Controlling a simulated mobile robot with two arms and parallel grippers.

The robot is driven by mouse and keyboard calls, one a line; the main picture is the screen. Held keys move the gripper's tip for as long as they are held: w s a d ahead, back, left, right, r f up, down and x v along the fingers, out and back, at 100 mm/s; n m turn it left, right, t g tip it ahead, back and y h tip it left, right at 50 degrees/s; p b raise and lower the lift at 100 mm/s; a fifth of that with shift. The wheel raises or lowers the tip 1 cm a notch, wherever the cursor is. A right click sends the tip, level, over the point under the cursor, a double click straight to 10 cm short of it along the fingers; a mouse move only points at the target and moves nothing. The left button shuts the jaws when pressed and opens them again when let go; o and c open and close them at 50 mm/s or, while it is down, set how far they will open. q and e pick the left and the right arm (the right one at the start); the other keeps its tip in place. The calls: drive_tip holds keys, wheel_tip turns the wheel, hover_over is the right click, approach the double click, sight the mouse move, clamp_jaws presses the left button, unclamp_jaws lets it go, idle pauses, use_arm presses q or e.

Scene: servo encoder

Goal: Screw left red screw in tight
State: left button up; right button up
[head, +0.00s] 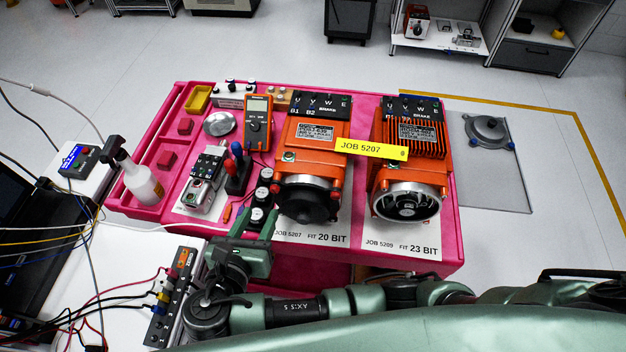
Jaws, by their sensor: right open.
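Two orange servo motors stand side by side on the pink bench, the left motor (308,150) on the "20 BIT" sheet and the right motor (410,150) on the "23 BIT" sheet. The left motor's near end has a black round cover (308,205). A small red screw (276,188) shows at the left of this end, and another red screw (336,195) at its right. How deep they sit is too small to tell. My right gripper (254,224) is open and empty, just left of and nearer than the black cover, apart from the left screw. My left gripper is out of view.
A yellow "JOB 5207" tag (371,148) spans the motors. A wired strip (172,298) lies on the near-left white table.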

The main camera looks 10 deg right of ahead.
sight(274, 191)
drive_tip(key=p+x, duration=0.1)
drive_tip(key=x, duration=0.6)
drive_tip(key=shift+d+p, duration=0.2)
drive_tip(key=shift+p, duration=0.2)
drive_tip(key=shift+w+d+f, duration=0.1)
drive_tip(key=shift+w, duration=0.2)
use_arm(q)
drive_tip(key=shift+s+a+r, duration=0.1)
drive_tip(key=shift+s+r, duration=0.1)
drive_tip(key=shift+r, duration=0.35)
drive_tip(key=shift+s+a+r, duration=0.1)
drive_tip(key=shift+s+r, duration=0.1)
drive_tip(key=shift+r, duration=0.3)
use_arm(e)
drive_tip(key=shift+w, duration=0.1)
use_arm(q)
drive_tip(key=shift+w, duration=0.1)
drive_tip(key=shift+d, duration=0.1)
use_arm(e)
clamp_jaws()
